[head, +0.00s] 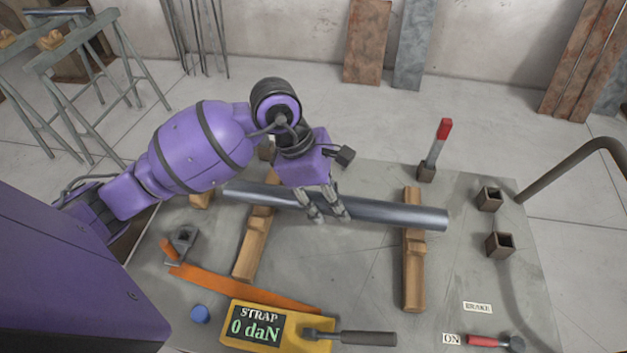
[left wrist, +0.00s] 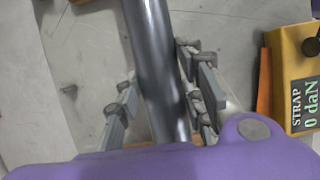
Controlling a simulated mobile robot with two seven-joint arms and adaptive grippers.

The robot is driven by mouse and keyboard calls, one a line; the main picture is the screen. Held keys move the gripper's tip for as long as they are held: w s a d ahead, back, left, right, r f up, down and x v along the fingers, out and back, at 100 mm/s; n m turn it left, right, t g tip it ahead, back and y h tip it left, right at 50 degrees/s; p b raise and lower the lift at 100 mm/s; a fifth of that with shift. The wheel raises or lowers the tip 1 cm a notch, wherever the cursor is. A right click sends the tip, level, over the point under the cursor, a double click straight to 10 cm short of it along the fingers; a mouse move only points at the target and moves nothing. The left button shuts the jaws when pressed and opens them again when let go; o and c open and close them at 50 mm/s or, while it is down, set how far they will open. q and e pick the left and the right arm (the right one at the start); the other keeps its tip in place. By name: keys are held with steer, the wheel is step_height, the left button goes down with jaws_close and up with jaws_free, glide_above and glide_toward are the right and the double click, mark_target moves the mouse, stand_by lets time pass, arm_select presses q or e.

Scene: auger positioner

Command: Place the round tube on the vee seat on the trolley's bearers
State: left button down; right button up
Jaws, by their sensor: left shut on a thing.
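The round tube (head: 395,214) is a long dark grey metal cylinder, lying nearly level from left to right over the trolley deck (head: 370,275). It also runs lengthwise through the left wrist view (left wrist: 157,60). My left gripper (head: 328,212) is shut on the tube near its middle, from above, with fingers on both sides. Two wooden bearers, a left one (head: 251,245) and a right one (head: 414,265), pass under the tube. Whether the tube touches their seats cannot be told; the tube covers part of them. My right gripper is not in view.
A yellow strap gauge (head: 240,338) reading 0 daN and an orange strap (head: 215,281) lie at the front. A red-topped post (head: 437,145) stands behind the right bearer. Square sockets (head: 499,244) and a curved handle rail (head: 575,165) are at right.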

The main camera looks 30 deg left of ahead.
mark_target(324, 198)
arm_select(q)
steer(key=shift+d+f, duration=0.5)
step_height(324, 198, down, 4)
steer(key=shift+w+d+r, duration=0.1)
steer(key=shift+d+r, duration=0.05)
steer(key=shift+r, duration=0.1)
steer(key=c, duration=1.2)
jaws_free()
steer(key=shift+f, duration=0.1)
steer(key=shift+o, duration=0.2)
steer(key=v, duration=1.2)
